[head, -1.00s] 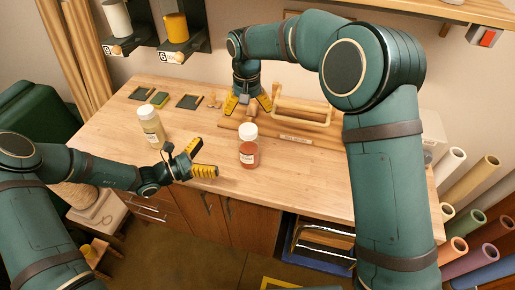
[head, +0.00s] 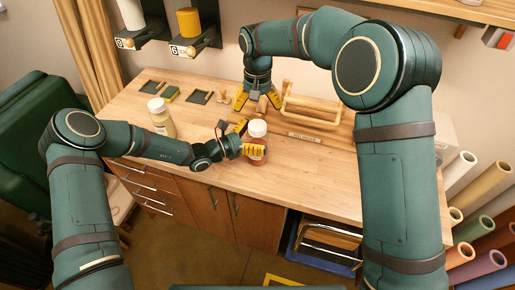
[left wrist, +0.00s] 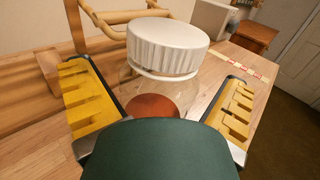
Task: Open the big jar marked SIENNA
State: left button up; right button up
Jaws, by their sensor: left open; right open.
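A clear jar with a white lid (head: 258,128) and red-brown contents stands upright on the table; its label cannot be read now. My left gripper (head: 248,139) is open around this jar, a yellow finger on either side. In the left wrist view the ribbed white lid (left wrist: 167,45) is on the jar, above the finger level, and the clear body (left wrist: 140,88) lies between the spread fingers. Whether the fingers touch it cannot be told. A second jar with pale yellowish contents (head: 160,122) stands to the left. My right gripper (head: 258,100) is open, low over the table behind the red-brown jar.
Small dark trays (head: 199,97) lie at the back left. A small wooden piece (head: 262,104) is by my right gripper. The table front right is clear.

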aim_at(257, 125)
pick_arm(q)
jog(key=shift+w+d, duration=0.15)
jog(key=shift+d, duration=0.05)
grip_shut()
pick_arm(e)
jog(key=m, duration=0.4)
jog(key=shift+s+f+m, duration=0.1)
jog(key=shift+f+m, duration=0.05)
jog(key=shift+m, duration=0.25)
jog(key=m, duration=0.4)
jog(key=shift+a, duration=0.1)
jog(key=shift+f, duration=3.85)
